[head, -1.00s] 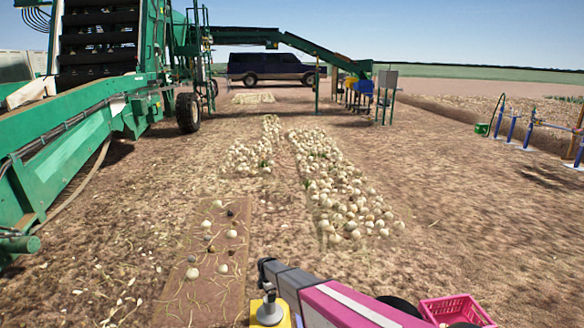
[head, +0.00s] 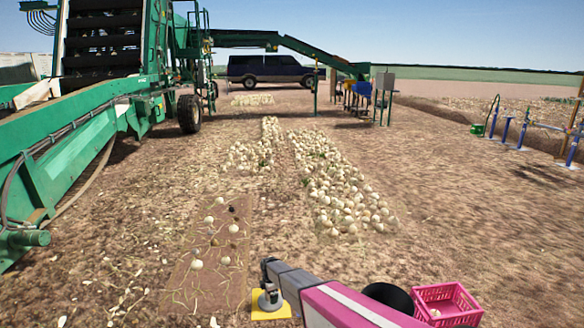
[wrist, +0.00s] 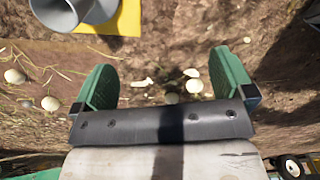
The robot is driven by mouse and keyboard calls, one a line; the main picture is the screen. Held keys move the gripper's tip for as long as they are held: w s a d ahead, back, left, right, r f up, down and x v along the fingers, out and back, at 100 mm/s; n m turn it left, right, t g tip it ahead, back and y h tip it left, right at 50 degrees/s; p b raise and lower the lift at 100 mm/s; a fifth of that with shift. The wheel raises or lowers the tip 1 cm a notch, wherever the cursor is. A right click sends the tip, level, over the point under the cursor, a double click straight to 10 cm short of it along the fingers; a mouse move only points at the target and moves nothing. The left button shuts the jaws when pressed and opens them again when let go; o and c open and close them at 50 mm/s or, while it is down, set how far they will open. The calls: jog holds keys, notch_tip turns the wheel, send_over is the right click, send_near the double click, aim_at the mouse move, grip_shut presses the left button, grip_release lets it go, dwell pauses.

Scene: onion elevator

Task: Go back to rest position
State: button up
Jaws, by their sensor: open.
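My gripper (wrist: 165,88) shows in the wrist view with its two green fingers wide apart. It is open, and nothing is held between the fingers. Bare soil with a few pale onions (wrist: 193,85) lies beyond the fingers, apart from them. In the head view my pink and grey arm reaches in from the bottom edge, and the gripper itself cannot be made out there.
A pink crate (head: 449,292) is at the lower right. A brown strip with scattered onions (head: 196,264) lies left of my arm. Onion heaps (head: 345,210) lie ahead. Green machinery (head: 60,165) stands left, a dark van (head: 270,68) behind. Open soil lies right.

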jog(key=s+d+r+m, duration=1.1)
jog(key=s+d+r, duration=0.2)
jog(key=r, duration=0.3)
jog(key=s+d+r+m, duration=1.1)
jog(key=s+d+r, duration=0.2)
jog(key=d+r, duration=0.3)
jog(key=shift+s+d+m, duration=0.25)
jog(key=shift+d+m, duration=0.05)
